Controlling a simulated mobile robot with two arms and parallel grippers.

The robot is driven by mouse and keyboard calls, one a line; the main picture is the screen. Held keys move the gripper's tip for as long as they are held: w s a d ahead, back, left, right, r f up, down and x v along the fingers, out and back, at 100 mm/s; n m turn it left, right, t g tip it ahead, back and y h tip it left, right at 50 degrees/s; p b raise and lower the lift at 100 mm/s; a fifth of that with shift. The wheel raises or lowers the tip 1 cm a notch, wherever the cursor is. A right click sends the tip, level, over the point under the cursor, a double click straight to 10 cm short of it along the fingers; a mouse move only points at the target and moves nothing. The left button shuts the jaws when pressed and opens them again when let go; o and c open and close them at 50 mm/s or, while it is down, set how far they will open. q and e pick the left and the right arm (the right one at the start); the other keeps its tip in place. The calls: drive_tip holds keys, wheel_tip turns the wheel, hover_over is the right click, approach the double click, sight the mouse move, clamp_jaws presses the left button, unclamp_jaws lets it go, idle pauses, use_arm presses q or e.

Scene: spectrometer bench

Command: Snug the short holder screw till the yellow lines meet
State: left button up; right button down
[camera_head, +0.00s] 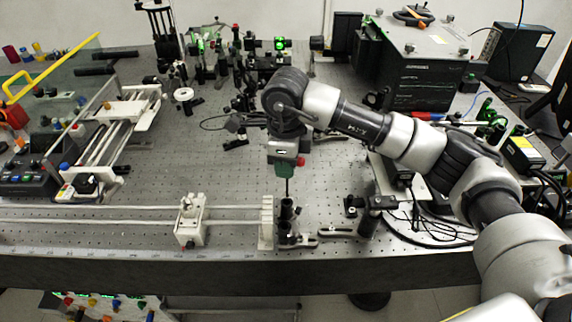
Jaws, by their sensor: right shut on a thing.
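My right gripper (284,156) reaches in from the right and points down over the front of the bench. It is shut on a green-handled driver (282,169), whose thin dark shaft points straight down. Below it stands a short dark post holder (286,212) near the bench's front edge. The shaft's tip is at or just above the holder's top; I cannot tell whether it touches. The holder's screw and the yellow lines are too small to make out. My left gripper is not in view.
A white rail carriage (190,220) and a white upright block (266,222) stand left of the holder. Another dark post mount (375,212) stands to its right. Optics and a dark box (415,75) fill the back.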

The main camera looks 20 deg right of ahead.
drive_tip(key=shift+r, duration=0.25)
drive_tip(key=shift+r+p, duration=1.25)
drive_tip(key=shift+r, duration=1.15)
